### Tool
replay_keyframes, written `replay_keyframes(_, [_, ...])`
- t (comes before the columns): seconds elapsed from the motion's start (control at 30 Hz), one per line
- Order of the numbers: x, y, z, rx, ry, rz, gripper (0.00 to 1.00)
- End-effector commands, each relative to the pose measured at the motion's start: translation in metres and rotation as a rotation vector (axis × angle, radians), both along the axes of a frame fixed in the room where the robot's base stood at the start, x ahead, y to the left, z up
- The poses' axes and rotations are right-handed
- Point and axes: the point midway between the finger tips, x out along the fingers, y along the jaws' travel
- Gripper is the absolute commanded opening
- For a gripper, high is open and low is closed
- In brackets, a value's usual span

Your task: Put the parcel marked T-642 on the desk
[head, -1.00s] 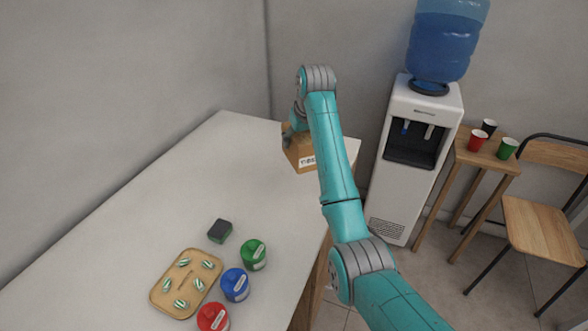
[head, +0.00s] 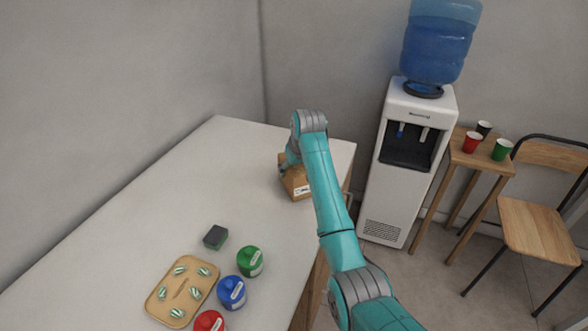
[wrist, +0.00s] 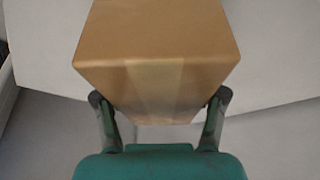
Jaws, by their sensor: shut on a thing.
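The parcel (head: 294,184) is a brown cardboard box with a white label on its front side; the print is too small to read. My gripper (head: 286,168) is shut on it at the far end of the white desk (head: 190,185). In the wrist view the parcel (wrist: 160,60) fills the upper middle, with the fingers of my gripper (wrist: 160,110) pressed on its two sides. The parcel is at or just above the desk top, near its right edge; I cannot tell whether it touches.
On the near part of the desk are a tan tray (head: 160,308) with several striped pieces, a dark green sponge-like block (head: 215,237), and green (head: 250,261), blue (head: 232,292) and red (head: 209,322) jars. A water cooler (head: 408,165) stands right of the desk. The desk's middle is clear.

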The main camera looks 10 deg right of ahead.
Motion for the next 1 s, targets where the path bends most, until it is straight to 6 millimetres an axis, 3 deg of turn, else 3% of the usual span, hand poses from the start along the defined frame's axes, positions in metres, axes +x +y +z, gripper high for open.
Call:
replay_keyframes(0.23, [0.0,0.0,-0.002,0.0,0.0,0.0,0.22])
replay_keyframes(0.27, [0.0,0.0,-0.002,0.0,0.001,0.0,0.78])
replay_keyframes(0.33, [0.0,0.0,-0.002,0.0,0.001,0.0,0.95])
replay_keyframes(0.77, [-0.001,0.0,0.003,0.0,-0.001,0.0,0.95])
replay_keyframes(1.0, [-0.014,-0.002,0.037,0.0,-0.003,0.0,0.95])
